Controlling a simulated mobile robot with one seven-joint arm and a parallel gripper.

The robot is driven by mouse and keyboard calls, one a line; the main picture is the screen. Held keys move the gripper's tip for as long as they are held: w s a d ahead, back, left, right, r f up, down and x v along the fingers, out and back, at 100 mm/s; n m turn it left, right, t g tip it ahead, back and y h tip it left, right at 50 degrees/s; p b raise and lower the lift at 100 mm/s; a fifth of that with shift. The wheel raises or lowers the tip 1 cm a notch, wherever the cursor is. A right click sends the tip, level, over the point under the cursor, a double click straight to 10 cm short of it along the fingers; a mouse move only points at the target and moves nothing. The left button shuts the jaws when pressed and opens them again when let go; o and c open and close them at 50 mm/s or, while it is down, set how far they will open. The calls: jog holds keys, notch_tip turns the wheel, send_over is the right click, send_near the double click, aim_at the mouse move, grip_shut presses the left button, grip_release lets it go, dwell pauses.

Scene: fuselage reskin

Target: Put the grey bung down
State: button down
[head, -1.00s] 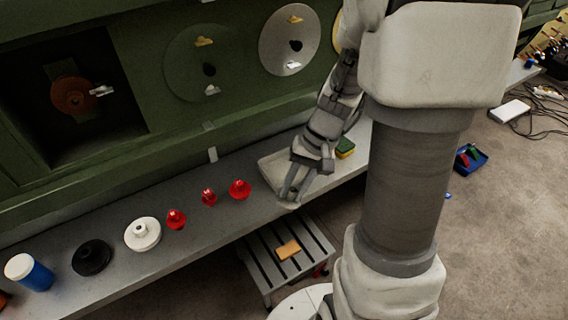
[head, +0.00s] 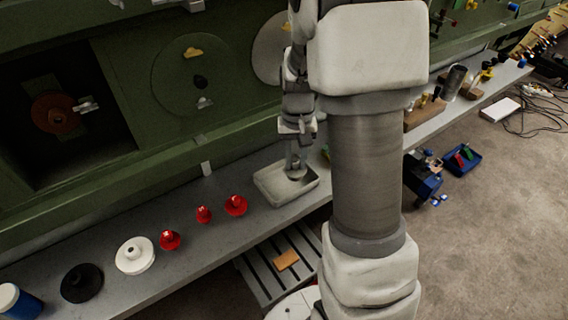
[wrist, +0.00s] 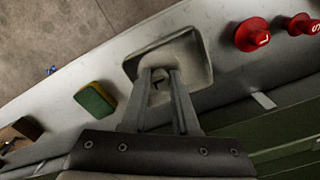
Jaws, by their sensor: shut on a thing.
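My gripper (head: 296,172) points down over the right part of a shallow pale grey tray (head: 272,191) on the grey shelf. It is shut on the grey bung (head: 296,174), of which only a small part shows at the fingertips. In the wrist view my gripper (wrist: 160,82) reaches over the tray (wrist: 199,62), and the grey bung (wrist: 158,88) shows between the fingers with a dark mark on it. The fingers hide most of the bung, and I cannot tell whether it touches the tray floor.
Several red bungs (head: 235,205), a white one (head: 135,255) and a black one (head: 82,283) stand left of the tray. A green and yellow sponge (wrist: 95,103) lies beside the tray. The green fuselage wall (head: 150,155) rises behind the shelf.

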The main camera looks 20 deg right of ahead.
jog(key=shift+w+a+f+p, duration=0.15)
jog(key=shift+w+f, duration=0.45)
jog(key=shift+f, duration=0.45)
jog(key=shift+w+a+f+p, duration=0.1)
jog(key=shift+w+a+f, duration=0.1)
jog(key=shift+w+f, duration=0.65)
jog(key=shift+w+a+f+p, duration=0.15)
jog(key=shift+w+f, duration=0.2)
jog(key=shift+f, duration=0.9)
jog(key=shift+f, duration=0.1)
jog(key=c, duration=0.7)
grip_release()
